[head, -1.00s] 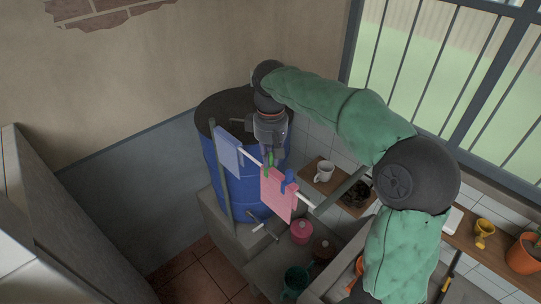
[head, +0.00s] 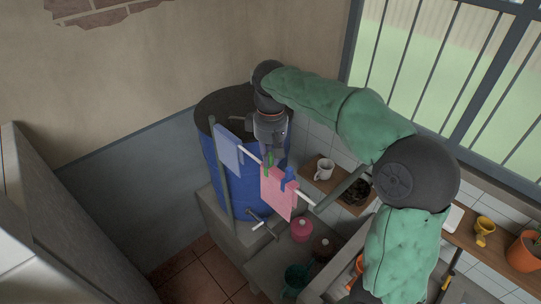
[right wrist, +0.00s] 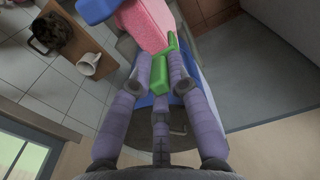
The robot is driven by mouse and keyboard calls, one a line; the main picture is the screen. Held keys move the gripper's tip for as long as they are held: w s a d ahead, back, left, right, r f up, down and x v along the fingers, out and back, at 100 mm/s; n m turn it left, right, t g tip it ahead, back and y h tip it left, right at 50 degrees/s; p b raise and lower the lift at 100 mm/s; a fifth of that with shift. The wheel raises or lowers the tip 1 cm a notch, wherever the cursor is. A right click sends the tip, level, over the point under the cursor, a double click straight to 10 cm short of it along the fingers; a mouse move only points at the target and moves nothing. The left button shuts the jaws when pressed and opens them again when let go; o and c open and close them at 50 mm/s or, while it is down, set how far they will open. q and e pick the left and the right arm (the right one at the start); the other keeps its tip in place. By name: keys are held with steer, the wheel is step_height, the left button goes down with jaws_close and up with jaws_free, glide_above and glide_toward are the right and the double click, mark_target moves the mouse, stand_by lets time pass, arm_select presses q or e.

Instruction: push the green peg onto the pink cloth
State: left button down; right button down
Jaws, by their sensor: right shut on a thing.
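The green peg (head: 268,161) is at the upper left corner of the pink cloth (head: 278,194), which hangs over a white rail (head: 305,197). My right gripper (right wrist: 160,75) is shut on the green peg, which shows between its fingers in the right wrist view (right wrist: 172,42). The peg's far end meets the edge of the pink cloth (right wrist: 146,24) there. I cannot tell how far the peg grips the cloth. A blue peg (head: 290,178) sits on the cloth's right side. My left gripper is not in view.
A blue cloth (head: 228,151) hangs on the rail's left part. A blue barrel (head: 240,190) stands behind. A tap (head: 262,224) is below the rail. A white mug (head: 324,170) stands on a wooden shelf to the right, with pots below.

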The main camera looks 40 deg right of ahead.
stand_by(0.3)
steer(key=c, duration=1.1)
jaws_free()
step_height(320, 180, up, 12)
